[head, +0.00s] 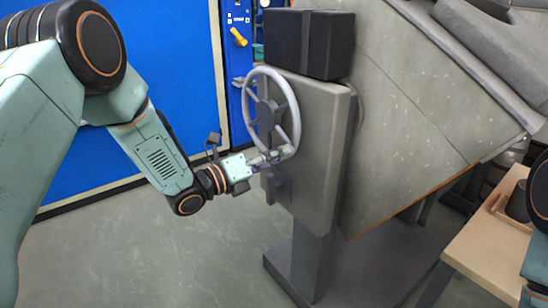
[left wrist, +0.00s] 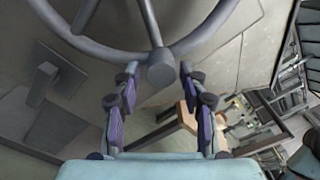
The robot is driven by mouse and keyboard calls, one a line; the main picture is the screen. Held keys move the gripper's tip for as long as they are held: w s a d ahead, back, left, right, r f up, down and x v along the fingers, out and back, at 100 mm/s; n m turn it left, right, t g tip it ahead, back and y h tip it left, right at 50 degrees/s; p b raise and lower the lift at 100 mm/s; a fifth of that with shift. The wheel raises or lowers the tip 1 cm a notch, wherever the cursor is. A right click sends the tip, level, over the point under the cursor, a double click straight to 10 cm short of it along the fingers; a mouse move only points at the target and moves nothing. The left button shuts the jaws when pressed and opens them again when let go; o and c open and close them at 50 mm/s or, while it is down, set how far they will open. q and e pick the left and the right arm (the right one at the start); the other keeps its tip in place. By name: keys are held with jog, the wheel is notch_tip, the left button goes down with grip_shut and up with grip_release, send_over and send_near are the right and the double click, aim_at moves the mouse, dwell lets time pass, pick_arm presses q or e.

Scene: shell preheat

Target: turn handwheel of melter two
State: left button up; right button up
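The grey handwheel (head: 296,118) is mounted on the left side of a grey metal housing (head: 316,150). My left gripper (head: 272,157) is at the wheel's lower rim. In the left wrist view the wheel's rim (left wrist: 195,42) and spokes cross the top. A short round grip (left wrist: 160,70) sticks out from the rim towards the camera. My left gripper (left wrist: 158,76) is open there, one finger on each side of the grip, with gaps visible on both sides. My right gripper is not in view; only parts of my right arm show at the right edge.
A black box (head: 310,44) sits on top of the housing. A large sloped grey machine (head: 415,95) fills the right. A wooden table (head: 488,225) with a dark cup (head: 517,203) stands at lower right. Blue panels (head: 170,60) stand behind. The floor at lower left is clear.

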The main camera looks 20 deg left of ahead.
pick_arm(q)
jog(key=shift+o, duration=0.5)
jog(key=shift+r, duration=0.1)
jog(key=v, duration=1.2)
